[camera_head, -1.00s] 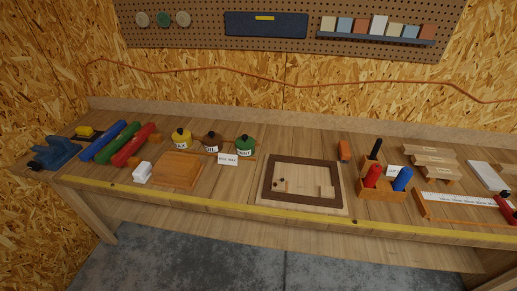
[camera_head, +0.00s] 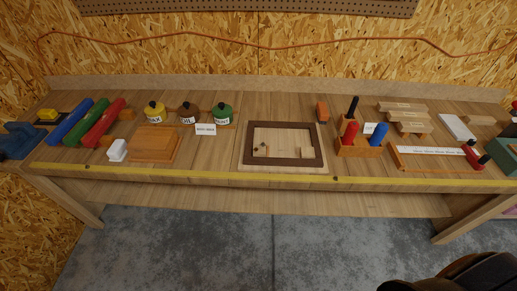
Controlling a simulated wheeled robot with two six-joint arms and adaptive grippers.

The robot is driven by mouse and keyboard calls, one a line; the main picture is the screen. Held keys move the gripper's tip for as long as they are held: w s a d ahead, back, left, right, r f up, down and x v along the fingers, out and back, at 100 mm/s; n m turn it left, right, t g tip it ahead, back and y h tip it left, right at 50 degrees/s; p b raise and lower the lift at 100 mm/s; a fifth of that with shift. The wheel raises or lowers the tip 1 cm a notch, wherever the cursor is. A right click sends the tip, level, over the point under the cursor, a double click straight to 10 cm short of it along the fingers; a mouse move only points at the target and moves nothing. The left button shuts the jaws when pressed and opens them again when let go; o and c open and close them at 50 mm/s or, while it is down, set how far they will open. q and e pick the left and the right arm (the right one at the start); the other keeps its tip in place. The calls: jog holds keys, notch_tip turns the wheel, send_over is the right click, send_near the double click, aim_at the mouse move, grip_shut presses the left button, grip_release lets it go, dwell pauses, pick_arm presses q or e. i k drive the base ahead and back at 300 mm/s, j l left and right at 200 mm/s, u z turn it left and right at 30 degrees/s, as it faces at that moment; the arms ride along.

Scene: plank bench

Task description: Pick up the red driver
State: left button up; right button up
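The red driver (camera_head: 351,133) stands upright in a wooden holder block (camera_head: 358,151), right of the middle of the bench. Its red handle shows above the block; its lower end is hidden inside. A blue driver (camera_head: 379,134) stands to its right in the same block, and a black upright handle (camera_head: 352,106) rises behind. No gripper of mine can be made out in the head view.
A framed wooden board (camera_head: 284,128) lies left of the holder. An orange block (camera_head: 322,111) is behind it. A white-faced ruler strip (camera_head: 432,150) and a red-and-black tool (camera_head: 473,155) lie to the right. A dark rounded shape is at the lower right, unclear.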

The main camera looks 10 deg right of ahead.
aim_at(353, 127)
jog(key=z, duration=1.3)
